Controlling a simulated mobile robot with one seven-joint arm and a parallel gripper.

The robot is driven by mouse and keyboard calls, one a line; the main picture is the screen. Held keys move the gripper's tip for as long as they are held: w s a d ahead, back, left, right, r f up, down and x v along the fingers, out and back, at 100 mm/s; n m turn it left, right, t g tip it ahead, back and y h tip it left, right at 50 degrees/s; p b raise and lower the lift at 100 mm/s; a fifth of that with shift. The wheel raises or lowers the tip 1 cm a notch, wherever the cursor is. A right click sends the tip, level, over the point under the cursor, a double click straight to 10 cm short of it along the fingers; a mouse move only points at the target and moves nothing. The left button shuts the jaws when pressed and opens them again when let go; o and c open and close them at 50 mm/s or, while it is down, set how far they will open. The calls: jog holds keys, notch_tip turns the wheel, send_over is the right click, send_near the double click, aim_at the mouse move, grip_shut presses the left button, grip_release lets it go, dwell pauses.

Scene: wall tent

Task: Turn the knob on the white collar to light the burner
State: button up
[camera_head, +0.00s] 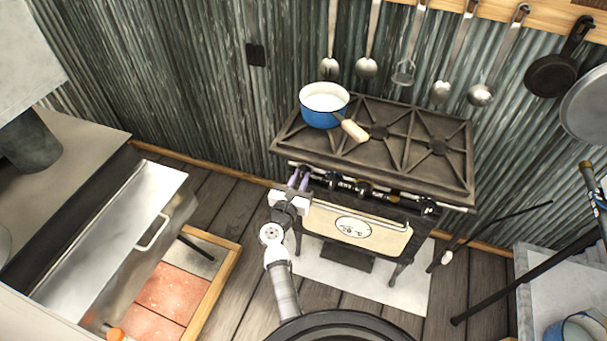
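The stove (425,170) stands against the corrugated wall, with a row of dark knobs along its front edge below the cooktop. Small pale and coloured collars show on some knobs, such as a knob (345,184) left of the middle and another (363,188) beside it. Which collar is white is too small to tell surely. My gripper (299,178), with two purple fingers, is at the left end of the knob row. Its fingers point towards the stove front with a narrow gap between them. Whether a knob lies between them is unclear. No flame shows.
A blue pot (323,115) with a pale handle sits on the back left of the cooktop. Utensils and a black pan (551,76) hang on the wall. Black poles (540,268) cross the right side.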

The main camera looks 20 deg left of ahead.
jog(key=shift+c, duration=1.2)
jog(key=shift+r+n+p, duration=0.25)
jog(key=shift+n+p, duration=0.45)
jog(key=shift+p, duration=0.25)
jog(key=shift+n+p, duration=0.75)
jog(key=shift+n, duration=0.25)
jog(key=shift+f+n, duration=0.25)
jog(key=shift+n, duration=0.05)
